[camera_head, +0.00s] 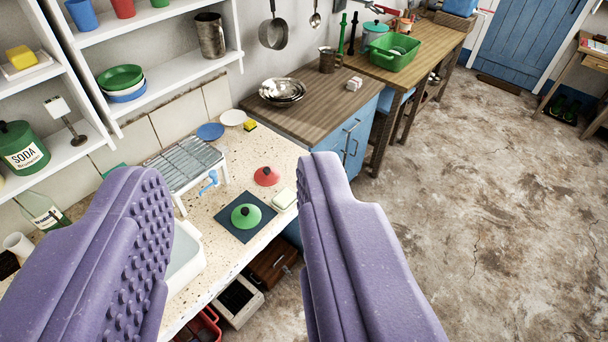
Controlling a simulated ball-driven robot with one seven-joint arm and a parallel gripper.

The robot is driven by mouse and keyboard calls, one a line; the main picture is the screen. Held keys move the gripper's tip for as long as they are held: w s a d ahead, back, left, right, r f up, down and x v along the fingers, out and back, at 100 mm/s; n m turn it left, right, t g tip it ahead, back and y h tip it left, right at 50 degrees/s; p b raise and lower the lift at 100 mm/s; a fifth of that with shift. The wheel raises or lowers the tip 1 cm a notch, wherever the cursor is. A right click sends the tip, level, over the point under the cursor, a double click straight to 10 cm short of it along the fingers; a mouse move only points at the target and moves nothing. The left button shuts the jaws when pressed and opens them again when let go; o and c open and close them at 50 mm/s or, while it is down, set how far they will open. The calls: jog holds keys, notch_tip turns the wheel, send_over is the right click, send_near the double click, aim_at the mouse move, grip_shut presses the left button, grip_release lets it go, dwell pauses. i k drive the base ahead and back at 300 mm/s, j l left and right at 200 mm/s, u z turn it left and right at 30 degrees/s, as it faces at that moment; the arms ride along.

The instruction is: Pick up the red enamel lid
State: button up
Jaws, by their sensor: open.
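The red enamel lid (266,176) lies on the pale speckled worktop (226,204), with a dark knob on top. A green lid (246,216) lies nearer me on a dark square mat (262,225). My gripper (235,172) shows as two purple padded fingers in the foreground, wide apart with nothing between them. The red lid appears in the gap between the fingers, well beyond them and nearer the right finger. The lid is in full view.
A blue plate (210,131) lies behind. Open drawers (240,300) jut out below the worktop. The floor (480,200) at right is clear.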

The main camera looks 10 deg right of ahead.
aim_at(265, 176)
jog(key=i+l+u, duration=0.2)
jog(key=i, duration=0.35)
jog(key=i+l+u, duration=0.2)
jog(key=i, duration=0.4)
jog(key=i+l+u, duration=0.2)
jog(key=i, duration=0.3)
jog(key=i+l+u, duration=0.2)
jog(key=i+l, duration=0.3)
